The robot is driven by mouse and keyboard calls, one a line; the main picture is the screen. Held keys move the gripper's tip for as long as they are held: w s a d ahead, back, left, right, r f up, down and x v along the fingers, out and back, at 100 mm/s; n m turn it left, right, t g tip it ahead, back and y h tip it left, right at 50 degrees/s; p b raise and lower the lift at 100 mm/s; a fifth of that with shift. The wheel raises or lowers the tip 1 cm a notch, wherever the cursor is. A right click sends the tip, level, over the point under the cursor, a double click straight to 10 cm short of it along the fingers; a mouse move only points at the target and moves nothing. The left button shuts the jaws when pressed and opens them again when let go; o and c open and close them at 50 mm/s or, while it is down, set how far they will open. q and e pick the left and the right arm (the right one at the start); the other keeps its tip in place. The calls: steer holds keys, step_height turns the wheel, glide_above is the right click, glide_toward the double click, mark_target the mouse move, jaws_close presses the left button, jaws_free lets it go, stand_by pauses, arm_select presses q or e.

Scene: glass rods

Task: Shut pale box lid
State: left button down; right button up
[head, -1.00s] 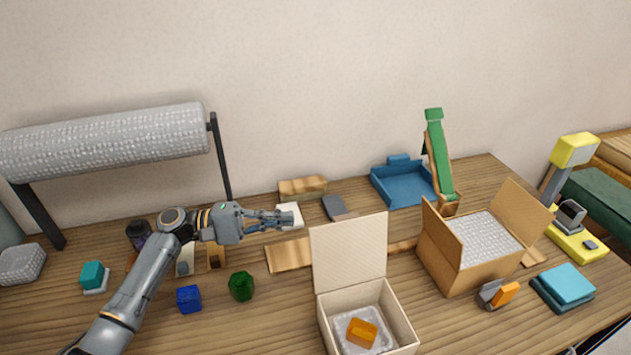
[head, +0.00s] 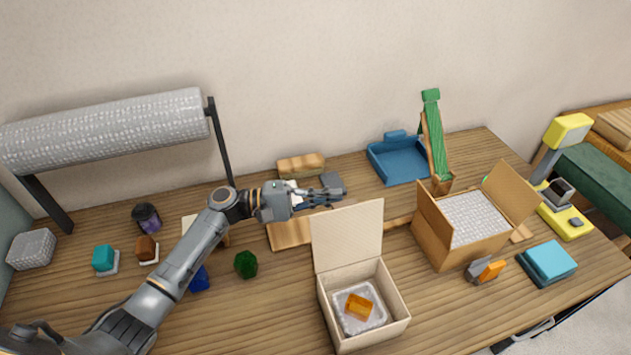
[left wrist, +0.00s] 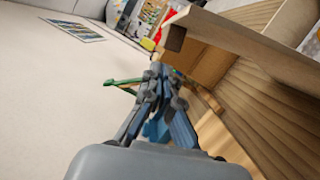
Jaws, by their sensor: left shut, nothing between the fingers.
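The pale box (head: 338,325) stands at the front middle of the table in the head view. Its lid (head: 347,236) stands up open at the back edge. An orange piece (head: 359,306) lies inside on grey padding. My left gripper (head: 338,192) is shut and empty, just behind the raised lid and near its top edge, apart from it as far as I can tell. In the left wrist view the shut fingers (left wrist: 160,92) show beside a pale board edge (left wrist: 235,48), probably the lid. My right gripper is not in view.
A brown carton (head: 455,245) with open flaps stands to the right. A blue tray (head: 398,164) with a green-topped ramp (head: 435,135) lies behind. A green gem (head: 246,264) and blue block (head: 199,280) lie left. A bubble-wrap roll (head: 105,130) stands at the back left.

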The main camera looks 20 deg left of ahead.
arm_select(q)
steer(key=shift+s+d+r, duration=0.15)
steer(key=shift+s+d, duration=0.2)
steer(key=shift+s, duration=0.2)
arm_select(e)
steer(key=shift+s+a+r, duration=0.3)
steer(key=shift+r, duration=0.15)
arm_select(q)
steer(key=shift+s+d+r, duration=0.1)
steer(key=shift+s, duration=0.05)
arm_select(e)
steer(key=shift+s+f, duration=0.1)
